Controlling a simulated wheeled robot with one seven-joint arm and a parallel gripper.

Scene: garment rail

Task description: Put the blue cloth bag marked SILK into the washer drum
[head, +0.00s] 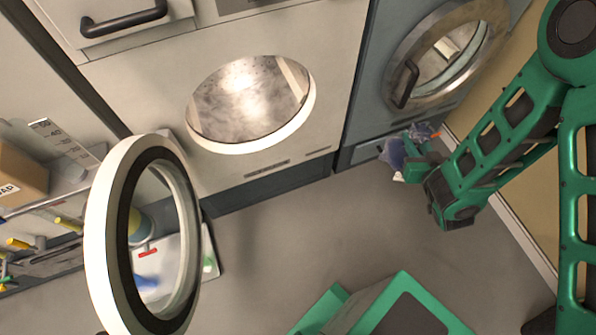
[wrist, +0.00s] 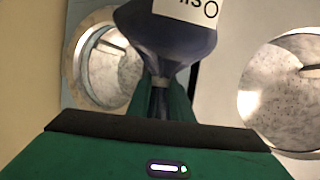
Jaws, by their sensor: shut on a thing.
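My gripper (head: 415,165) is at the right in the head view, low in front of the blue-grey machine. It is shut on the neck of a dark blue cloth bag (head: 392,153). In the wrist view the bag (wrist: 170,45) bulges beyond the fingers and bears a white label (wrist: 190,10). The label is cut by the frame edge, so its full word cannot be read. The white washer's round opening (head: 248,100) is uncovered, with its speckled metal drum visible. It also shows at the right in the wrist view (wrist: 285,95). The bag is outside it.
The washer's ring-shaped door (head: 105,230) stands swung open at the left. The blue-grey machine's round door (head: 405,85) appears closed. A shelf with a brown box (head: 20,178) is at far left, and a pale tray (head: 212,255) lies behind the door. The middle floor is clear.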

